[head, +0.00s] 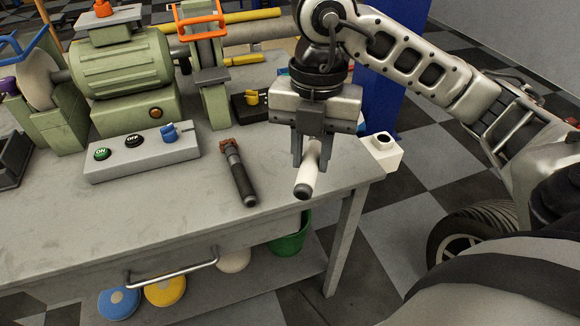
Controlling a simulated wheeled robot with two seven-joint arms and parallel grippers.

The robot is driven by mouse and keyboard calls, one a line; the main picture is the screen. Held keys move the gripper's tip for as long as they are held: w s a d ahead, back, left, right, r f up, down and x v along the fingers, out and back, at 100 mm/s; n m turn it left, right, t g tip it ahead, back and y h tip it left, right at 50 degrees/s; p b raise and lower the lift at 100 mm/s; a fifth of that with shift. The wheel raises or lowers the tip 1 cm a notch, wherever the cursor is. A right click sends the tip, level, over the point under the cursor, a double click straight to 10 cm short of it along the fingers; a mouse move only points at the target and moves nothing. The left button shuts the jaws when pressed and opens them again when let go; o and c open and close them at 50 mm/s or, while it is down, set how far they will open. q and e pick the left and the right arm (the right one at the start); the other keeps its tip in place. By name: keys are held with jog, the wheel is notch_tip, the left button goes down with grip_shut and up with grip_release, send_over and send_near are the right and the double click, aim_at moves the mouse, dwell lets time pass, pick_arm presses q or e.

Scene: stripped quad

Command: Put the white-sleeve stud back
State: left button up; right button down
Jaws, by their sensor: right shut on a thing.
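The white-sleeve stud (308,178) is a white cylinder with a dark rounded end pointing toward me. My right gripper (311,160) comes down from above and is shut on it, near the bench's right end. The fingers and palm hide the stud's far end. I cannot tell whether the stud touches the bench top or hangs just above it. A white block (381,155) with a dark round hole in its top sits at the bench's right edge, to the right of the gripper. My left gripper is not in view.
A dark-handled tool with a brown end (238,172) lies on the grey bench (190,215), left of the stud. A switch box (143,152) and a green grinder (125,75) stand further left. A small black box (250,107) lies behind. The bench's front strip is clear.

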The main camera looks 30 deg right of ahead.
jog(key=shift+s+d+f+m, duration=0.1)
jog(key=shift+d+f+m, duration=0.15)
jog(key=shift+m, duration=0.3)
jog(key=shift+s+d+f+m, duration=0.1)
jog(key=shift+d+m, duration=0.25)
jog(key=shift+m, duration=0.2)
jog(key=w+d+f, duration=0.2)
jog(key=w+f, duration=0.2)
jog(key=w, duration=0.5)
send_over(284, 170)
jog(key=f, duration=0.5)
jog(key=shift+s, duration=0.3)
jog(key=shift+w+f, duration=0.3)
jog(key=shift+f, duration=0.05)
jog(key=shift+d+f+p, duration=0.1)
jog(key=shift+f+p, duration=0.3)
jog(key=shift+f, duration=1.2)
jog(key=c, duration=1.2)
grip_release()
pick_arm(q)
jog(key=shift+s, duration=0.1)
pick_arm(e)
jog(key=shift+o, duration=0.2)
